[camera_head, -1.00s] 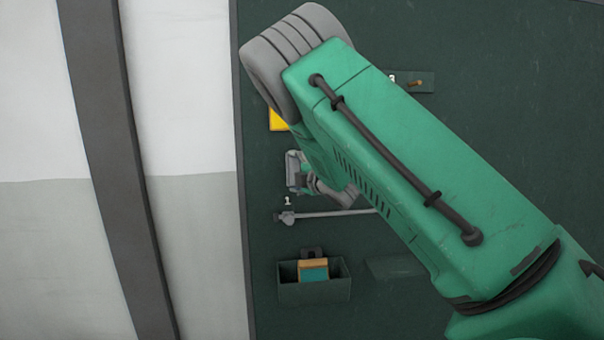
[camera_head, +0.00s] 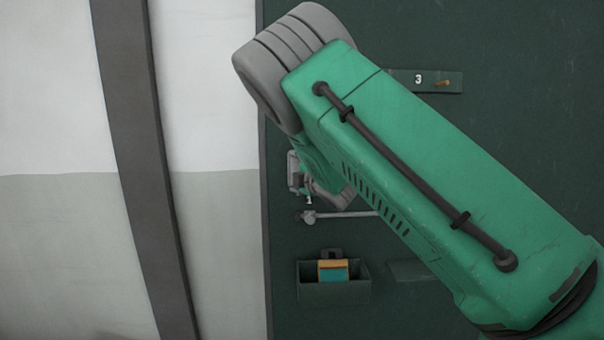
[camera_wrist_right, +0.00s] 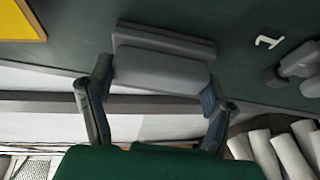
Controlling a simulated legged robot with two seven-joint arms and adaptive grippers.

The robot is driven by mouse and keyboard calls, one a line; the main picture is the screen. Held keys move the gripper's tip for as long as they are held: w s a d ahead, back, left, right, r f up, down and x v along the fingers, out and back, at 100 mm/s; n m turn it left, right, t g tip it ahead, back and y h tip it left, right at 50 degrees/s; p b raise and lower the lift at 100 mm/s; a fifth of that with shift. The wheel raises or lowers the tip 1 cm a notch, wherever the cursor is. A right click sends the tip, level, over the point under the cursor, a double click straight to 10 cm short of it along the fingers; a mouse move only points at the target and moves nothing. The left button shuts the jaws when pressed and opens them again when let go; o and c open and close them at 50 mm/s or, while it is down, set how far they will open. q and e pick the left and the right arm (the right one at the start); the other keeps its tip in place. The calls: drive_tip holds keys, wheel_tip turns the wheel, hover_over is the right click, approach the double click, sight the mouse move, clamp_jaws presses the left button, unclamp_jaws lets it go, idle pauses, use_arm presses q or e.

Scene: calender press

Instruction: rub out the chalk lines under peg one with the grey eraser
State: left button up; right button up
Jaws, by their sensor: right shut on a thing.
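My right gripper (camera_wrist_right: 158,82) is shut on the grey eraser (camera_wrist_right: 162,66), a block held between its two fingers in the right wrist view. The eraser lies close in front of the dark green board; I cannot tell if it touches. In the head view the right gripper (camera_head: 303,182) is small and partly hidden under my green arm, near the board's left edge. It is above and left of the white "1" label (camera_head: 309,200). The label also shows in the wrist view (camera_wrist_right: 268,42). My left gripper is out of view.
A grey bar-shaped tool (camera_head: 340,214) lies across the board below the label. Below it is a dark box (camera_head: 333,292) holding an orange and teal block (camera_head: 333,270). A "3" plate with a peg (camera_head: 430,81) is upper right. A yellow patch (camera_wrist_right: 20,20) shows in the wrist view.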

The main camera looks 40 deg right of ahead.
drive_tip(key=shift+w+a, duration=0.45)
drive_tip(key=shift+a, duration=0.1)
drive_tip(key=shift+s+a+r, duration=0.25)
drive_tip(key=shift+s+a, duration=0.75)
drive_tip(key=shift+s, duration=0.2)
drive_tip(key=shift+s+a+r, duration=0.2)
drive_tip(key=shift+s+a, duration=0.75)
drive_tip(key=shift+s, duration=0.2)
drive_tip(key=shift+s+a+r+p, duration=0.2)
drive_tip(key=shift+s+a+p, duration=0.1)
drive_tip(key=shift+s+a, duration=0.75)
drive_tip(key=shift+s+d, duration=0.1)
